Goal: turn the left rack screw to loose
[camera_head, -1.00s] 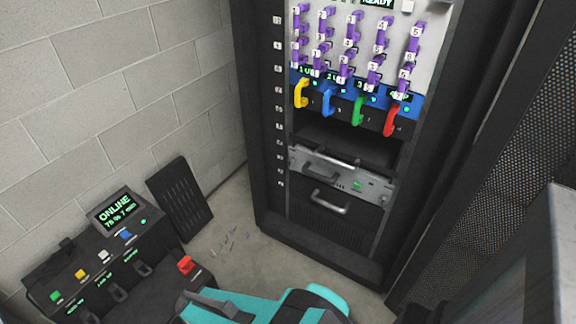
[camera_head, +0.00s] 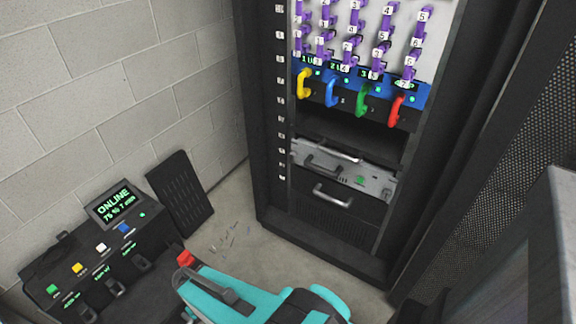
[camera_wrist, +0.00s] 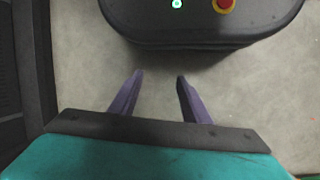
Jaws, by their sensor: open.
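The rack (camera_head: 266,130) stands right of centre in the head view. In the head view my teal arm is at the bottom, and the fingers cannot be made out.
Above the unit are an open dark slot and yellow (camera_head: 303,84), blue (camera_head: 332,92), green (camera_head: 362,100) and red (camera_head: 395,110) handles. A console (camera_head: 60,265) with an ONLINE display stands at lower left. A dark panel (camera_head: 180,195) leans on the wall. Small bits lie on the floor.

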